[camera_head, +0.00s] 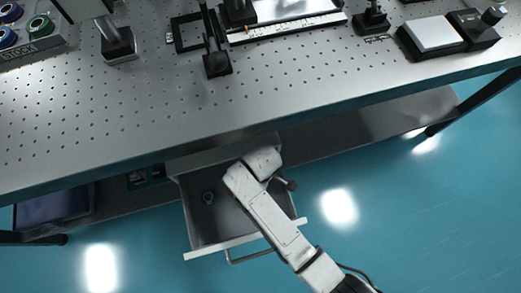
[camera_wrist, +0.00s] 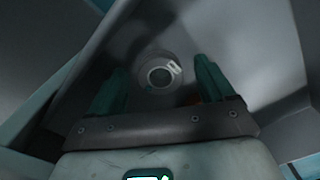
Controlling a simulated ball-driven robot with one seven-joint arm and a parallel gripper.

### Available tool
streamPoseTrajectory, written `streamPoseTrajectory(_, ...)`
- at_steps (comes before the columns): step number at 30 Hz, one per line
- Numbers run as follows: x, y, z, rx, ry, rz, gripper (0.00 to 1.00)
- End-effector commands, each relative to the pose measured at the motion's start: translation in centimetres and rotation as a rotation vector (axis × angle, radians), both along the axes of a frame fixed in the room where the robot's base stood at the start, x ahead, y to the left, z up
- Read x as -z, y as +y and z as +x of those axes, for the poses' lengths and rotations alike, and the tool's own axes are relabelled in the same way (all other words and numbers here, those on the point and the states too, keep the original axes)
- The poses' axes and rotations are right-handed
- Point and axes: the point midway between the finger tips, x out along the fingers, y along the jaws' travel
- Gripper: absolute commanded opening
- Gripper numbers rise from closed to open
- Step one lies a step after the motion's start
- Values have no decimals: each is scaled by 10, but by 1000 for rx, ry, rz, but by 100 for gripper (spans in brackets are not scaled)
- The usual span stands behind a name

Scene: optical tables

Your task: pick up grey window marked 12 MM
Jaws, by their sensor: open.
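An open drawer (camera_head: 215,222) under the table holds a small dark round item (camera_head: 207,197) on its left side. The wrist view shows a round grey ring-like piece (camera_wrist: 160,75) with a small white label, lying on the grey drawer floor. Its marking is too small to read, so I cannot confirm that it is the 12 MM window. My gripper (camera_wrist: 158,88) is open, with its two teal fingers to either side of the round piece in the picture. I see no contact, and the height gap is unclear. In the head view my arm hides the fingers.
The drawer's pale front edge and handle (camera_head: 251,256) face the floor. The perforated optical table (camera_head: 130,115) overhangs the drawer's back. A lower shelf (camera_head: 350,130) runs behind. Mounts and a rack of rings (camera_head: 30,35) stand on the table.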

Motion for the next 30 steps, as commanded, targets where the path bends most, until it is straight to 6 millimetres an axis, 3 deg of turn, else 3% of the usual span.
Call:
streamPoseTrajectory(2, 0, 0, 0, 0, 0, 0, 79)
streamPoseTrajectory(21, -1, 0, 0, 0, 0, 0, 18)
streamPoseTrajectory(30, -4, 0, 0, 1, -1, 1, 16)
